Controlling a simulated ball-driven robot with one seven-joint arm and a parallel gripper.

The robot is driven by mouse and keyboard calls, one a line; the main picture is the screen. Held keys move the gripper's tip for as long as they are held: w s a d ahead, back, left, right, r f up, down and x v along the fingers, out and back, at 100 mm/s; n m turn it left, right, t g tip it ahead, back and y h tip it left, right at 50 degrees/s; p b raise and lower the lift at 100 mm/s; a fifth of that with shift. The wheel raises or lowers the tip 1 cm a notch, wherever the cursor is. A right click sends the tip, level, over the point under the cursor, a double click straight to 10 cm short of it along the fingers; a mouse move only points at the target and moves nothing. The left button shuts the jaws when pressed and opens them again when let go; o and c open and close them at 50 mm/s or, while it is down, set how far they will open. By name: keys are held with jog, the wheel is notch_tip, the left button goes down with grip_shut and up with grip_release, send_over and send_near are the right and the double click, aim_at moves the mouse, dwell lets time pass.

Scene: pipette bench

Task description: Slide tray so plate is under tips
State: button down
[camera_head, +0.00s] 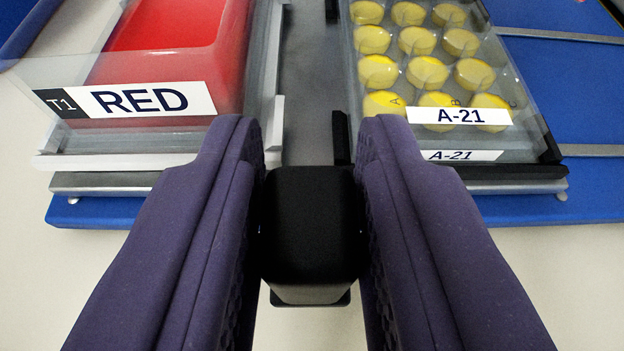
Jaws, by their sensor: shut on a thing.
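My gripper (311,150) has two purple padded fingers shut on a black block-shaped handle (312,225). The handle stands at the near edge of the grey metal tray (305,105). The tray carries a clear plate with yellow round wells (427,72) on the right, labelled A-21 (460,116). On the left it carries a red trough (160,45) in a clear and white holder, labelled T1 RED (150,101). The fingers cover parts of the tray's front edge. The far ends of plate and trough are cut off by the frame. No pipette tips show.
Blue base surface (575,95) with thin grey strips (570,36) lies to the right of the tray. Black corner brackets (548,150) border the clear plate. The pale bench (40,270) is bare at the near left and near right.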

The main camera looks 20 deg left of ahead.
jog(key=shift+a, duration=0.15)
jog(key=c, duration=1)
grip_release()
jog(key=shift+s+a, duration=0.1)
jog(key=shift+a, duration=0.1)
jog(key=shift+o, duration=0.2)
jog(key=shift+d, duration=0.1)
jog(key=shift+s+d+r, duration=0.15)
jog(key=shift+s+r, duration=0.05)
jog(key=shift+s, duration=0.1)
jog(key=p+v, duration=0.2)
jog(key=v, duration=0.5)
